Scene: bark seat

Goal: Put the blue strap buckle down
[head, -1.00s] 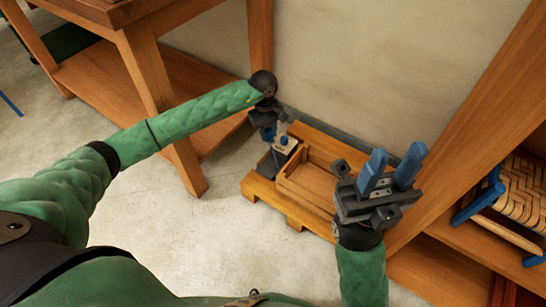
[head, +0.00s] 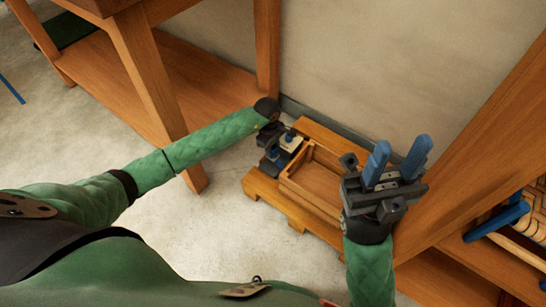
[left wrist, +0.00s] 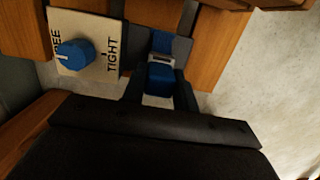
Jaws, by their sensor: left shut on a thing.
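My left gripper (head: 271,150) is low at the left end of a small wooden bench. In the left wrist view its dark fingers (left wrist: 160,88) are shut on the blue strap buckle (left wrist: 160,77), a blue piece with a pale metal bar across it. The buckle is over a dark grey pad (left wrist: 181,46); I cannot tell if they touch. In the head view the gripper mostly hides the buckle. My right gripper (head: 401,150) is raised at the right, empty, its two blue fingers apart.
Beside the buckle is a cream plate marked TIGHT (left wrist: 92,28) with a blue knob (left wrist: 73,54). An open wooden box (head: 313,181) sits on the bench (head: 262,190). A wooden table leg (head: 150,80) stands near my left arm. A shelf with a woven seat (head: 528,205) is at right.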

